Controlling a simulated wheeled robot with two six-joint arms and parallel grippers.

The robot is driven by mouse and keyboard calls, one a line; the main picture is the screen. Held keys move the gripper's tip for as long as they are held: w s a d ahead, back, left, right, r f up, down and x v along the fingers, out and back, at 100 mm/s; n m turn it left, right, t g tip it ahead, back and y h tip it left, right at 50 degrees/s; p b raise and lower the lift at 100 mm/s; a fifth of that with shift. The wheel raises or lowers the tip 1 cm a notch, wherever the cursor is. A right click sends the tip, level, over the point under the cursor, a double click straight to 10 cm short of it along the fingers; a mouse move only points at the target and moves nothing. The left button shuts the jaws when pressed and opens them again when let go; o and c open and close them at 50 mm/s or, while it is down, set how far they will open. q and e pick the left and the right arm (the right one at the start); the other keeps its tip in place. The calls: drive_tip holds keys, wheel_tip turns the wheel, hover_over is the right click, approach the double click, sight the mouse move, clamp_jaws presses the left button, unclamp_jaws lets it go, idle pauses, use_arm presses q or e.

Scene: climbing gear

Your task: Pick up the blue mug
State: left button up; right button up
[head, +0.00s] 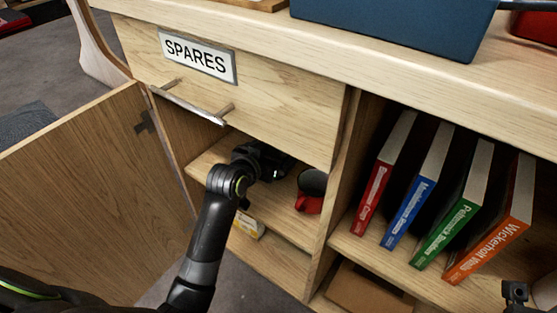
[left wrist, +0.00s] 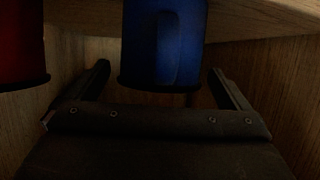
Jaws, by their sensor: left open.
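The blue mug (left wrist: 165,45) shows in the left wrist view, with its handle facing the camera and its dark rim-like edge lowest in the picture. My left gripper (left wrist: 165,85) is open, with one finger on each side of the mug. I cannot tell whether either finger touches it. In the head view my left gripper (head: 272,162) reaches into the cabinet compartment under the SPARES drawer. The blue mug is hidden there.
A red mug (head: 308,204) stands close to the right on the same shelf; it also shows in the left wrist view (left wrist: 22,45). The drawer (head: 270,105) is overhead, and the open door (head: 95,190) is at left. Several books (head: 465,210) stand right of the divider (head: 340,185).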

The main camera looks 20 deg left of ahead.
use_arm(q)
drive_tip(key=shift+s+r, duration=0.1)
drive_tip(key=shift+r, duration=0.05)
drive_tip(key=shift+c, duration=0.4)
drive_tip(key=c, duration=1)
